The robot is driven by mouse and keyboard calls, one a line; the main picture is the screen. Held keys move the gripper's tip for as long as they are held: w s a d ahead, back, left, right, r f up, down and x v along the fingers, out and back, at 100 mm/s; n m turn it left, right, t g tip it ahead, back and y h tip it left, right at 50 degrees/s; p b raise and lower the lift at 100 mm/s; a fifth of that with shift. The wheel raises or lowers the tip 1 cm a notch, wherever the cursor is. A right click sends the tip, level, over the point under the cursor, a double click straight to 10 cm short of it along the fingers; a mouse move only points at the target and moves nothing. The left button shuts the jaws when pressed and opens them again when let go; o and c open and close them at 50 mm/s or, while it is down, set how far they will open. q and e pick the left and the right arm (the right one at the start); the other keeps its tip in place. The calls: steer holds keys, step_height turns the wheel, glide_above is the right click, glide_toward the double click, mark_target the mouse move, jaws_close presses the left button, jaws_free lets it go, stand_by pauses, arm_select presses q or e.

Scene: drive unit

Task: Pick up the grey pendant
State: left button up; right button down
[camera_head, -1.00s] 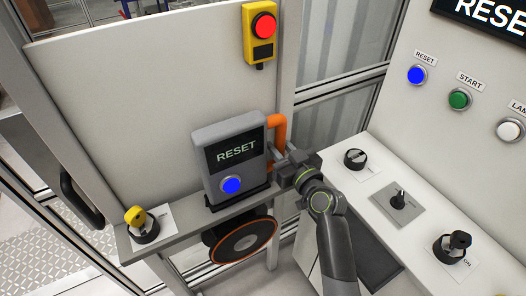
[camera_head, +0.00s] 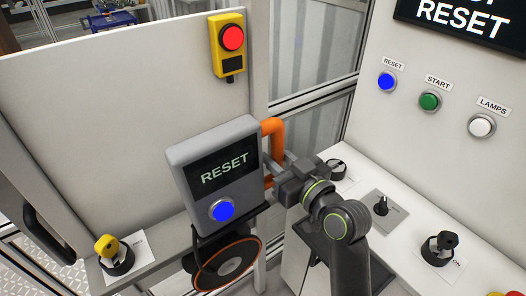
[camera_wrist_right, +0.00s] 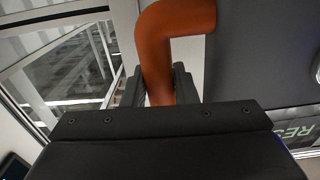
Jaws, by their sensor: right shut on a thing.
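The grey pendant (camera_head: 212,150) has a dark screen reading RESET, a blue button and an orange handle (camera_head: 276,135) on its right side. It is tilted a little and appears raised over the black holder (camera_head: 205,240) on the shelf; I cannot tell whether its bottom edge is fully clear. My right gripper (camera_head: 279,169) is shut on the orange handle. In the right wrist view, the handle (camera_wrist_right: 157,60) passes between its fingers (camera_wrist_right: 158,85), with the dark pendant body at the right. My left gripper is not in view.
A yellow box with a red button (camera_head: 232,38) is on the panel behind. A yellow-handled switch (camera_head: 108,247) sits at the shelf's left. Knobs (camera_head: 381,206) stand on the right-hand worktop (camera_head: 345,195). A round black reel with an orange ring (camera_head: 230,262) hangs below the shelf.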

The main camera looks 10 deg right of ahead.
steer(key=v, duration=0.7)
steer(key=shift+s, duration=0.1)
arm_select(q)
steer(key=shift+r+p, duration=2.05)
steer(key=shift+p, duration=0.2)
arm_select(e)
steer(key=shift+v, duration=2.6)
